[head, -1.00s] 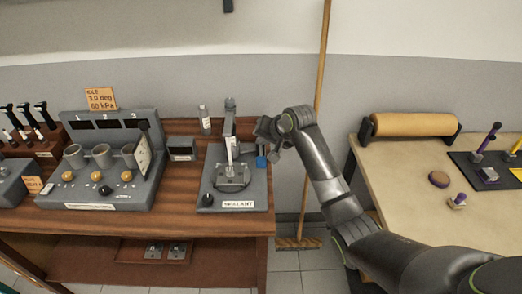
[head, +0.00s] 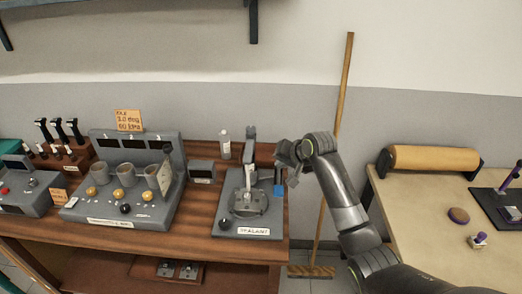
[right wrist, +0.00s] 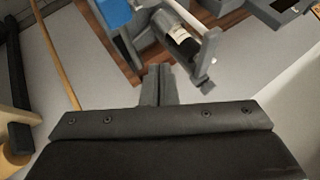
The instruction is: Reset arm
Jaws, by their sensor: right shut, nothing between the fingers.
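My right gripper (head: 287,172) is at the right end of the wooden bench, beside the grey sealant station (head: 222,232). In the right wrist view its fingers (right wrist: 158,82) are together with nothing between them. The station's upright post and a round metal plate (head: 247,203) stand just left of the gripper in the head view. A small blue block (head: 279,190) sits at the station's right edge, just below the gripper; a blue part (right wrist: 113,12) also shows in the right wrist view. My left gripper is in neither view.
A grey console with several cups (head: 118,215) stands left on the bench (head: 200,222). A bottle (head: 224,145) stands behind the station. A broom (head: 340,100) leans on the wall right of the bench. A beige table (head: 420,215) with a yellow roll (head: 432,158) stands at the right.

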